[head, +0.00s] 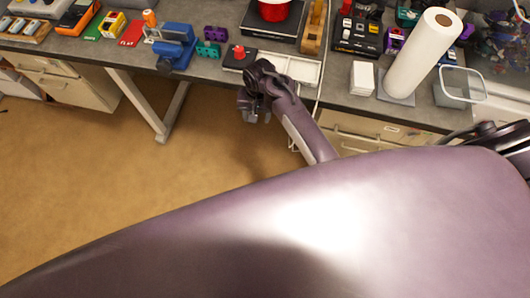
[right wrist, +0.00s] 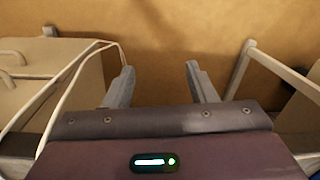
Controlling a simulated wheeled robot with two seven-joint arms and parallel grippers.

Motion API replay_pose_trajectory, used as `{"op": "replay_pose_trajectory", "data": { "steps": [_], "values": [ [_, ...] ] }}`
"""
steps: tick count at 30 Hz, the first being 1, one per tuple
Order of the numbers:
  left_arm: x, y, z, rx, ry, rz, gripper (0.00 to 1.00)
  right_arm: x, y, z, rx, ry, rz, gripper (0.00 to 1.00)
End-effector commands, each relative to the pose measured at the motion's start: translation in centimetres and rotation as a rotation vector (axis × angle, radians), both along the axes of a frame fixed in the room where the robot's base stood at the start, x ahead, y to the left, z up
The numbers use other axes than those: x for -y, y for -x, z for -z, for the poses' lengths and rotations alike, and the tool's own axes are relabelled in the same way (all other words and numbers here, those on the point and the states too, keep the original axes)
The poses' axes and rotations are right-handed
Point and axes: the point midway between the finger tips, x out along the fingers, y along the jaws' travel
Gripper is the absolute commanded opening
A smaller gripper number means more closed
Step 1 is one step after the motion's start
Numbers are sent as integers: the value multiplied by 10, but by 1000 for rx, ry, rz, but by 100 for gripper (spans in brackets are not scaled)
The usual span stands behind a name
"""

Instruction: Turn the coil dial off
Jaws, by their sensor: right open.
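A dark hot plate (head: 255,27) with a red pot (head: 272,9) on it stands at the top of the head view, cut off by the picture's edge. I cannot make out a dial on it. A small dark box with a red knob (head: 239,51) lies in front of it; I cannot tell whether this is the coil dial. My right gripper (head: 256,113) hangs in front of the bench edge, below the red knob and apart from it. In the right wrist view its fingers (right wrist: 160,72) are spread, empty, over the floor. My left gripper is not in view.
A white tray (head: 303,69) lies behind my right wrist. A paper towel roll (head: 420,55), a white block (head: 361,78) and a clear bin (head: 459,92) stand to the right. A blue vise (head: 173,47) stands left. Drawers and a table leg (head: 166,125) are below; the floor is clear.

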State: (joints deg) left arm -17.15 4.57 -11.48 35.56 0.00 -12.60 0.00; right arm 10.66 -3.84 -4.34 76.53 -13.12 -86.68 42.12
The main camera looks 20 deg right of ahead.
Motion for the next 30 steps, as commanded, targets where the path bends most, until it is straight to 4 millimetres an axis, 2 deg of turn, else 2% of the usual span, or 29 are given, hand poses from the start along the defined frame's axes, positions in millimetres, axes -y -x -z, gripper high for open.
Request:
{"op": "replay_pose_trajectory", "data": {
  "steps": [1,18,24,30],
  "values": [
    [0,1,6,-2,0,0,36,0,4,14,-3,-2,-7,51],
    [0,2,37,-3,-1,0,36,2,41,120,13,-19,-97,51],
    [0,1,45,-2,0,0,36,3,54,147,19,-21,-122,51],
    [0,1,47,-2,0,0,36,4,59,159,23,-21,-135,51]
  ]
}}
